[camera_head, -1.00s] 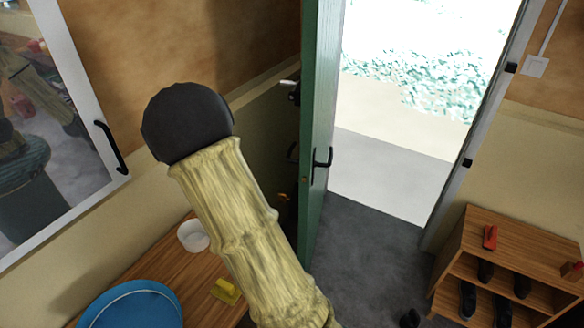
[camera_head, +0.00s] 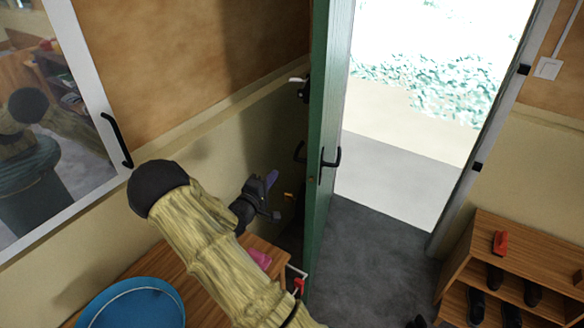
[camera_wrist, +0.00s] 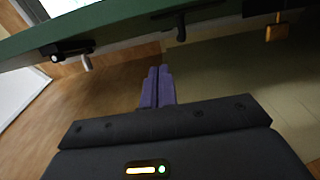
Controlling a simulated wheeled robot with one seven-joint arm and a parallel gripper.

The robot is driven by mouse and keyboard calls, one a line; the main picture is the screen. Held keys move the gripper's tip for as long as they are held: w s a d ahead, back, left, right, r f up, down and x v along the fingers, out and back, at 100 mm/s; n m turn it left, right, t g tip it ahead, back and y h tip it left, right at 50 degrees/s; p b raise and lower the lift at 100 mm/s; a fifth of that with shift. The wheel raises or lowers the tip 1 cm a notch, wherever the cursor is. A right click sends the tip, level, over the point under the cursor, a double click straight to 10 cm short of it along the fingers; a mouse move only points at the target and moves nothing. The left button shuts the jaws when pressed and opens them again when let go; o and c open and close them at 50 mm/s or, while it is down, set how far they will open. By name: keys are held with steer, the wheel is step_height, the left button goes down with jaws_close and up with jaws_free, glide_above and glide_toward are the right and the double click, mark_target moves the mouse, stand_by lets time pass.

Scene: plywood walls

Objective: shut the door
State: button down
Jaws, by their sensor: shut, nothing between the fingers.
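The green door (camera_head: 325,120) stands open, seen nearly edge-on in the head view, with the bright doorway to its right. A black handle (camera_head: 328,160) is on its right face, and another dark handle (camera_head: 299,151) shows on its left side. My gripper (camera_head: 270,188) is left of the door, between it and the wall, apart from it in the head view. In the wrist view the purple fingers (camera_wrist: 157,88) are together and empty. The door (camera_wrist: 140,22) crosses the top of that view, with a dark handle (camera_wrist: 182,28) hanging beyond the fingertips.
A wooden table (camera_head: 215,300) with a blue round seat or tray (camera_head: 132,305) is at the lower left. A wooden shoe rack (camera_head: 535,252) stands right of the doorway. A white-framed mirror (camera_head: 95,110) is on the left.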

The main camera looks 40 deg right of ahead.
steer(key=w+d+p, duration=0.1)
steer(key=d+p, duration=0.4)
steer(key=d, duration=0.6)
steer(key=shift+w+d+p, duration=0.15)
steer(key=shift+d+p, duration=0.15)
steer(key=shift+p, duration=0.1)
steer(key=shift+d, duration=0.15)
